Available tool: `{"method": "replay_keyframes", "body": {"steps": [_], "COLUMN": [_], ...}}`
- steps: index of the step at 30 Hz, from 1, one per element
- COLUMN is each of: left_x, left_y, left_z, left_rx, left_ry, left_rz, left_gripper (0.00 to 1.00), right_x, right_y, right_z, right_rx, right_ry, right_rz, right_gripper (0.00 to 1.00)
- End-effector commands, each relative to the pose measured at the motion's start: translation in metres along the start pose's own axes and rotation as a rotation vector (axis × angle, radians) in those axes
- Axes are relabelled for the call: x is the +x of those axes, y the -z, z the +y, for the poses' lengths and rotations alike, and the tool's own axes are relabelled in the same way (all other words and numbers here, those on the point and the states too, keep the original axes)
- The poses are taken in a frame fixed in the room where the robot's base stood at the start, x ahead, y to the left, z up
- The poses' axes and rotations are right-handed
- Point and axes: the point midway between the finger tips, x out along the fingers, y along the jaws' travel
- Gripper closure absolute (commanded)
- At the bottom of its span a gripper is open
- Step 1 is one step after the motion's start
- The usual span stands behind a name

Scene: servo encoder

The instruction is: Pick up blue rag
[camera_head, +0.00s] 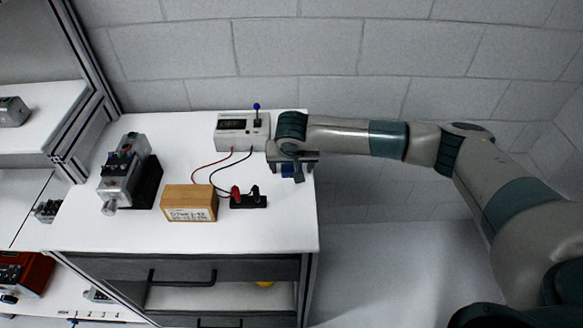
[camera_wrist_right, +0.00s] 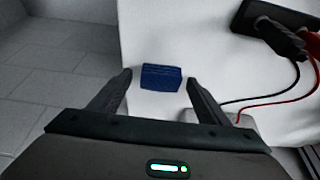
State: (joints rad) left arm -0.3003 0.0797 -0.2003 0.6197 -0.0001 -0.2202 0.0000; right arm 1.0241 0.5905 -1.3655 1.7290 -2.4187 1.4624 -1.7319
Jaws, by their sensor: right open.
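The blue rag (camera_wrist_right: 161,78) is a small folded dark-blue block on the white tabletop, near its edge. In the right wrist view it lies between and just beyond the fingertips of my right gripper (camera_wrist_right: 158,84), which is open and empty. In the head view my right gripper (camera_head: 293,176) is over the right edge of the table, and a bit of the blue rag (camera_head: 288,171) shows under it, mostly hidden. Whether the fingers are level with the rag cannot be told. My left gripper is not in view.
A white meter box (camera_head: 241,131) with a blue-tipped lever stands behind, its red and black leads running to a black socket block (camera_head: 249,201). A wooden box (camera_head: 189,204) and a grey motor unit (camera_head: 125,175) stand left. Right of the table (camera_head: 270,238) is open floor.

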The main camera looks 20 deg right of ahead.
Motion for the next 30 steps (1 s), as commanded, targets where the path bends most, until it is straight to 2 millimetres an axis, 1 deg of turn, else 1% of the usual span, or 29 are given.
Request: {"method": "replay_keyframes", "body": {"steps": [11,12,14,15,16,17,19,20,26,30], "left_x": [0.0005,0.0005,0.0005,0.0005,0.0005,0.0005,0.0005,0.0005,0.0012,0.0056], "left_y": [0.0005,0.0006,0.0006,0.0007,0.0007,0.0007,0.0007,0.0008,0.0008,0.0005], "left_z": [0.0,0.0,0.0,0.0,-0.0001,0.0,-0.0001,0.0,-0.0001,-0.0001], "left_rx": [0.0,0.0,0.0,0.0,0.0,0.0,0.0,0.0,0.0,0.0], "left_ry": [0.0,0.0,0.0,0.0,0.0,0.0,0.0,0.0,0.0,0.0], "left_rz": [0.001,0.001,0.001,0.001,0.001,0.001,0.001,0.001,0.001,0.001], "left_gripper": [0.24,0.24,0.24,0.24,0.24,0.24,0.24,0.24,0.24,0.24], "right_x": [-0.0003,-0.0003,-0.0003,-0.0003,-0.0004,-0.0004,-0.0004,-0.0004,-0.0009,-0.0048], "right_y": [0.0,0.0,0.0,0.0,0.0001,0.0001,0.0001,0.0001,0.0005,0.0027], "right_z": [-0.0002,-0.0002,-0.0002,-0.0002,-0.0002,-0.0002,-0.0002,-0.0002,-0.0003,-0.0007], "right_rx": [0.0,0.0,0.0,0.0,0.0,0.0,0.0,0.0,0.001,0.001], "right_ry": [0.001,0.001,0.001,0.001,0.001,0.001,0.001,0.001,0.001,0.002], "right_rz": [0.0,0.0,0.0,0.0,0.0,0.0,0.0,0.0,0.0,0.001], "right_gripper": [0.3,0.39,0.54,0.63,0.7,0.73,0.74,0.77,0.77,0.77]}}
